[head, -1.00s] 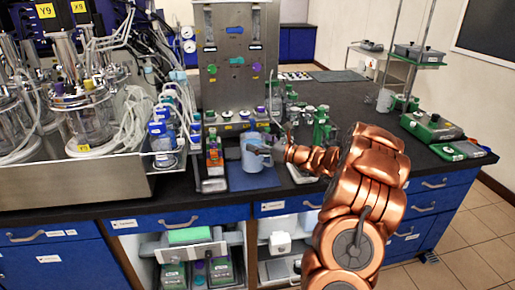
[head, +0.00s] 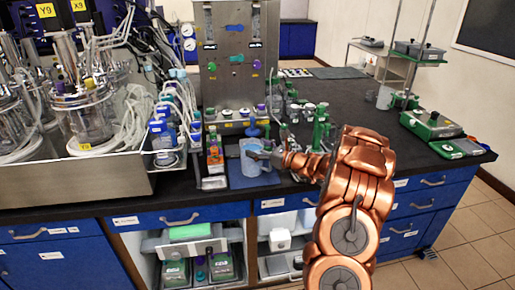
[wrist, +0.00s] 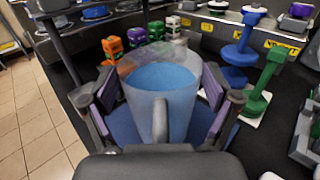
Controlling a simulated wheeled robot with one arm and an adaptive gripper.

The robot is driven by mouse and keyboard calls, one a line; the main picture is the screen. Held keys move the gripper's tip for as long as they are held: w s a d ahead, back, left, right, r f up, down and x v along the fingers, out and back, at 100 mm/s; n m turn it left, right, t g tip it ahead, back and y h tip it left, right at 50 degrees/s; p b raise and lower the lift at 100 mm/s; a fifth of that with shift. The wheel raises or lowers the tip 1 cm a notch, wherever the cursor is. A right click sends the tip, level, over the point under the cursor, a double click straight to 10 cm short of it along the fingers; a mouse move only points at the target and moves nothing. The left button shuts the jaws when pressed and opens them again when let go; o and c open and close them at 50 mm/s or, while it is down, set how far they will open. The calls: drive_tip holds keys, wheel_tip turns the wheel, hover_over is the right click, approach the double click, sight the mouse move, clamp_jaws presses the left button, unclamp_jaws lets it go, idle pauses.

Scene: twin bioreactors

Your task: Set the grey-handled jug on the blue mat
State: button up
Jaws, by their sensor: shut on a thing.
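The jug (head: 249,158) is a translucent, bluish vessel with a grey handle, standing upright over the blue mat (head: 237,181) on the black bench. In the wrist view, the jug (wrist: 160,85) shows blue inside, and its handle (wrist: 160,122) points toward the camera. My gripper (head: 264,154) holds the jug from the right in the head view. In the wrist view, my gripper's fingers (wrist: 160,100) press on both sides of the jug. The mat (wrist: 122,122) shows below on both sides. The jug's base is hidden there, and I cannot tell whether it touches the mat.
Small orange, green and purple blocks (wrist: 136,37) stand behind the jug. Blue (wrist: 240,50) and green (wrist: 265,75) stands are close on its right. A steel panel (head: 232,60) rises behind the mat. Glass bioreactors (head: 85,115) stand left. The bench's right part is mostly clear.

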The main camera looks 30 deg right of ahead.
drive_tip(key=o, duration=1.6)
drive_tip(key=shift+r, duration=0.2)
